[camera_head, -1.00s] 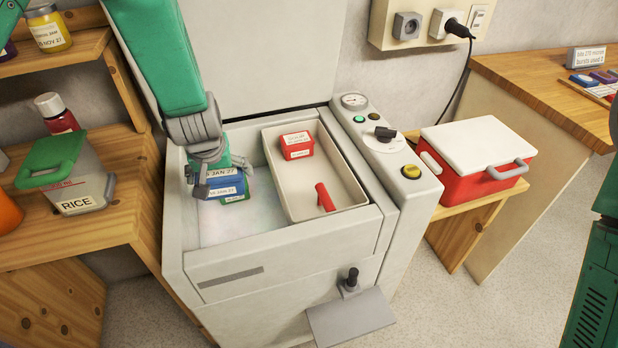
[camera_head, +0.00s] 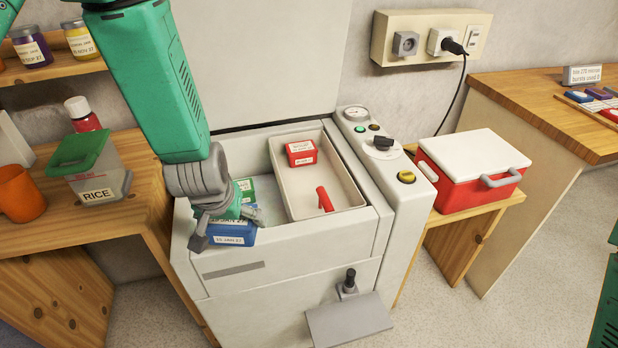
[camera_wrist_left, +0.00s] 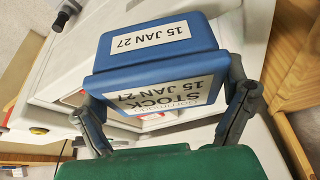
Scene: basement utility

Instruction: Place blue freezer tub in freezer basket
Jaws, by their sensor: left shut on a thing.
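The blue freezer tub (camera_head: 234,234) has white labels, and "15 JAN 27" reads on it in the left wrist view (camera_wrist_left: 150,65). My left gripper (camera_head: 222,217) is shut on it and holds it at the freezer's front left, over the rim area. In the left wrist view one finger shows on each side of the tub. The freezer basket (camera_head: 290,195) is a pale bin in the right part of the open freezer (camera_head: 285,248), to the right of the tub. It holds a small red tub (camera_head: 301,153) and a red handle-like piece (camera_head: 324,199). My right gripper is out of view.
A green tub (camera_head: 246,189) sits inside the freezer, left of the basket. The raised lid stands behind. A wooden shelf (camera_head: 60,225) with a RICE container (camera_head: 97,183) is at the left. A red and white cooler (camera_head: 472,172) stands at the right. The basket's middle is clear.

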